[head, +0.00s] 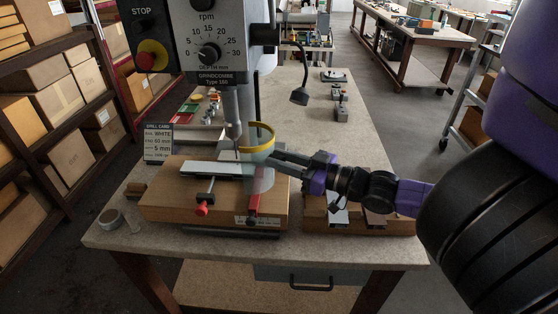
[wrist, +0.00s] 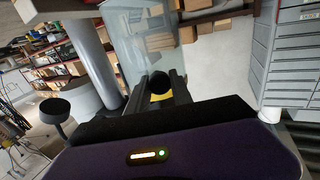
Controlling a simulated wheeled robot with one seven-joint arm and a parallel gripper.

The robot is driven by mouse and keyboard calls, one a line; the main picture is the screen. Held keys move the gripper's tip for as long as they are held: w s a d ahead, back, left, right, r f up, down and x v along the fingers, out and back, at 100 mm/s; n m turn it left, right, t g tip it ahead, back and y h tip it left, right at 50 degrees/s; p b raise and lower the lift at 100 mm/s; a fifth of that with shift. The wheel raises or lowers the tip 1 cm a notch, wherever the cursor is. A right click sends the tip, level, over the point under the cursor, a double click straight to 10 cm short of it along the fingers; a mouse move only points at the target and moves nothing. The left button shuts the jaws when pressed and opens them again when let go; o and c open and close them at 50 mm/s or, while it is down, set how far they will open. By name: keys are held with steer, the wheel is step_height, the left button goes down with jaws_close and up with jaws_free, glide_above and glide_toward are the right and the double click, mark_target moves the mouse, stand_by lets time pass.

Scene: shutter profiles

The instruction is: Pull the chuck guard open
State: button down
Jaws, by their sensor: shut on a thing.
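The chuck guard (head: 258,182) is a clear curved shield with a yellow rim (head: 263,131), at the right side of the drill chuck (head: 234,130). In the wrist view the clear guard (wrist: 140,40) fills the upper middle. My gripper (head: 277,162) comes in from the right and meets the guard at its right side. In the wrist view my gripper (wrist: 160,86) is shut on a black knob (wrist: 159,82), with a bit of yellow below it. The knob is hidden in the head view.
A wooden block (head: 165,208) with a pale strip (head: 190,169) and red-handled clamps (head: 202,209) sits under the drill. A drill card (head: 158,143) stands at left, a tape roll (head: 111,218) at front left. A second wooden block (head: 370,225) lies below my arm.

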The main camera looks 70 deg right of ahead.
steer(key=shift+f, duration=0.15)
steer(key=c, duration=1.2)
jaws_free()
steer(key=shift+o, duration=0.2)
steer(key=shift+s, duration=0.1)
steer(key=s+a+b, duration=0.1)
steer(key=s+b, duration=0.1)
steer(key=s, duration=0.5)
steer(key=shift+s+a, duration=0.25)
